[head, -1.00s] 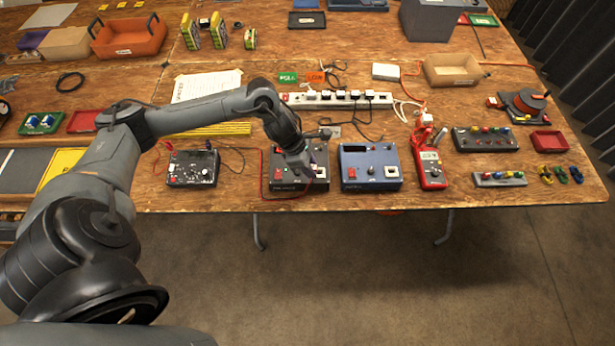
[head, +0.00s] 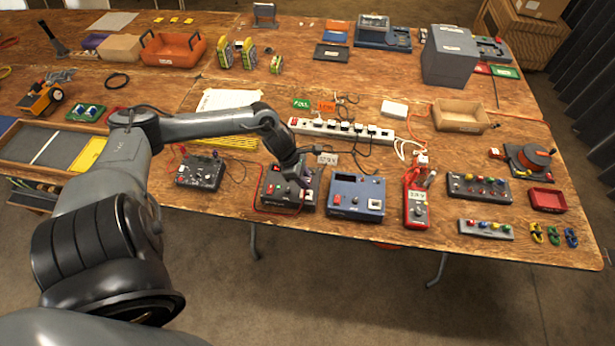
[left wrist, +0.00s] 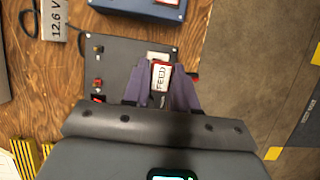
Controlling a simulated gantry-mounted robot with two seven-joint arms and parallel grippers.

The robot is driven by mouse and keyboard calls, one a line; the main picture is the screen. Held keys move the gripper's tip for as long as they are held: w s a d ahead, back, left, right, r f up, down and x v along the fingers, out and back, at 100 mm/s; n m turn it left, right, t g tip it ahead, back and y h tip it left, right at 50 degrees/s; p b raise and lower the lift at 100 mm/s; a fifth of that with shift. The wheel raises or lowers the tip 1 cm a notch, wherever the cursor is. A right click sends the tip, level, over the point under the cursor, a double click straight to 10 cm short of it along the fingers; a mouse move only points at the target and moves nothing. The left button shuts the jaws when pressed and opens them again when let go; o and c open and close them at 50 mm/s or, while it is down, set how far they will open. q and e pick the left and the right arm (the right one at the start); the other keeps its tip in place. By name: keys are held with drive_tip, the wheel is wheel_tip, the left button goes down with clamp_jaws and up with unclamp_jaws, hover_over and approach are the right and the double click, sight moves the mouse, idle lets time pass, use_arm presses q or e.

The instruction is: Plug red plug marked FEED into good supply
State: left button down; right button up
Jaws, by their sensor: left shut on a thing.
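My left gripper (head: 302,181) is over the right part of the dark grey supply box (head: 276,186) near the table's front edge. In the left wrist view its purple fingers (left wrist: 161,84) are shut on the red plug marked FEED (left wrist: 160,75), whose white label faces the camera. The plug is over the pale socket (left wrist: 158,56) of the dark box (left wrist: 124,58); I cannot tell whether it is seated. A blue supply box (head: 356,196) stands just to the right. A small voltage tag (left wrist: 54,22), seeming to read 12.6 V, lies behind the boxes. My right gripper is not in view.
A black box with leads (head: 200,172) stands left of the dark supply. A red meter (head: 417,205) stands to the right. A white power strip (head: 340,130) with several plugs lies behind. A red wire loops along the dark box's left side.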

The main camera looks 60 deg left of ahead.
sight(310, 195)
use_arm(q)
drive_tip(key=shift+f+b, duration=1.55)
drive_tip(key=shift+f, duration=0.8)
drive_tip(key=shift+f+b, duration=0.3)
drive_tip(key=shift+b, duration=0.1)
drive_tip(key=shift+b, duration=0.7)
drive_tip(key=shift+f+b, duration=0.45)
drive_tip(key=shift+b, duration=0.1)
idle(0.4)
